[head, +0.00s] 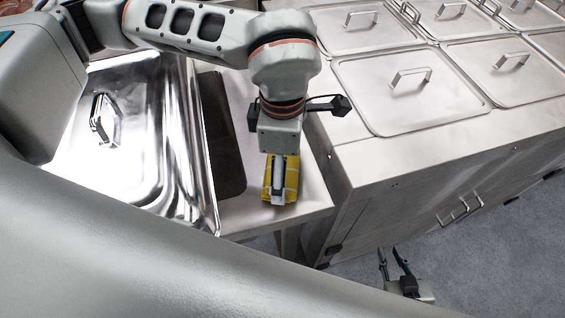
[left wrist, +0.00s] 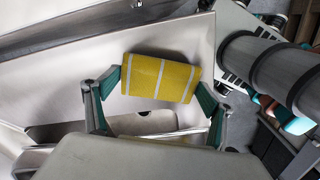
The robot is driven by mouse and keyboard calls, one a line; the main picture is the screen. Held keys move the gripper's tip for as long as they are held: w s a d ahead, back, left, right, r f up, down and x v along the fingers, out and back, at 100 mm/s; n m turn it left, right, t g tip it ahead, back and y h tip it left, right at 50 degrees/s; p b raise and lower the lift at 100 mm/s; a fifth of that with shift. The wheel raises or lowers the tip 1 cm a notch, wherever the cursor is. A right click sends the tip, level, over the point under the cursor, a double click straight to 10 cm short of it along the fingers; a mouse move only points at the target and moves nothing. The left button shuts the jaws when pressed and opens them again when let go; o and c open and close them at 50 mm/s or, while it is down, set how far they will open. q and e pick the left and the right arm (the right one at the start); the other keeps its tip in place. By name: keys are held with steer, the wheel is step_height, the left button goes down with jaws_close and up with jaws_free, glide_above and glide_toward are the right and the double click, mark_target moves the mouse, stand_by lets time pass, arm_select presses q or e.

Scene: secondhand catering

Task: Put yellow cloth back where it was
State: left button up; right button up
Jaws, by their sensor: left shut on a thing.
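The yellow cloth (head: 266,186) is a folded pad with pale stripes. In the head view it shows under my left gripper (head: 280,190), near the front right corner of the steel side table (head: 308,195). In the left wrist view the yellow cloth (left wrist: 172,78) spans the space between the two green-padded fingers of my left gripper (left wrist: 158,84), which is shut on it. I cannot tell whether the cloth touches the tabletop. My right gripper (head: 390,256) is low at the bottom of the head view, over the floor, with its fingers apart and nothing between them.
A shiny lidded steel pan (head: 145,150) stands left on the table. A steel counter (head: 345,165) with several lidded wells stands close on the right. Grey floor (head: 490,255) is clear in front.

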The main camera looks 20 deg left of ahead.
arm_select(q)
steer(key=shift+f, duration=0.1)
steer(key=o, duration=1)
steer(key=shift+o, duration=0.2)
step_height(320, 180, up, 12)
steer(key=shift+b, duration=0.3)
steer(key=shift+s+d, duration=0.1)
